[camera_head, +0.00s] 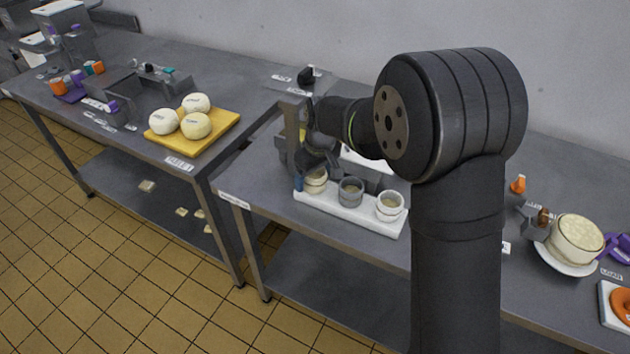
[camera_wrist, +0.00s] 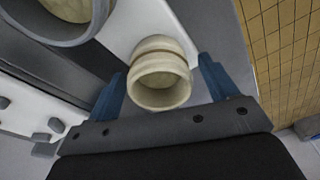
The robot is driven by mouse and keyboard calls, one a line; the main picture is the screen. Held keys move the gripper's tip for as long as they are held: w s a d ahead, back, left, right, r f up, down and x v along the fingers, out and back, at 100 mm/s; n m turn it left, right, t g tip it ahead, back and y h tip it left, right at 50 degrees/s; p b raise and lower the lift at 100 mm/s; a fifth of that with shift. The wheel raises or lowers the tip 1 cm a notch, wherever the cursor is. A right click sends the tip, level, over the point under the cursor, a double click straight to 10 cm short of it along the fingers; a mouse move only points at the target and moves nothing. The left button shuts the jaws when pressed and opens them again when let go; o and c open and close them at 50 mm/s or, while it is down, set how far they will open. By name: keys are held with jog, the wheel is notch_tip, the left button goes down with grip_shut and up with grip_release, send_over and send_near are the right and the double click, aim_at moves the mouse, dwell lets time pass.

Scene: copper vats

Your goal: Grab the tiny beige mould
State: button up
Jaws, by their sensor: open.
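The tiny beige mould (camera_head: 315,182) stands at the left end of a white tray (camera_head: 349,213) in the head view. It is a small round ribbed cup. In the wrist view the beige mould (camera_wrist: 160,80) shows between the two blue fingers, with a visible gap on each side. My gripper (camera_head: 307,176) is at this mould, pointing down, open and holding nothing. In the wrist view my gripper (camera_wrist: 162,72) has one finger to the left of the mould and one to the right. In the head view the gripper partly hides the mould.
A grey mould (camera_head: 350,191) and a larger white mould (camera_head: 389,206) share the tray. A neighbouring mould (camera_wrist: 68,12) shows close at upper left in the wrist view. A yellow board (camera_head: 215,131) with several pale rounds lies on the left table. The tray is near the table's front edge.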

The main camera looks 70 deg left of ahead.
jog(key=shift+f, duration=0.3)
jog(key=c, duration=1.1)
jog(key=shift+r, duration=0.2)
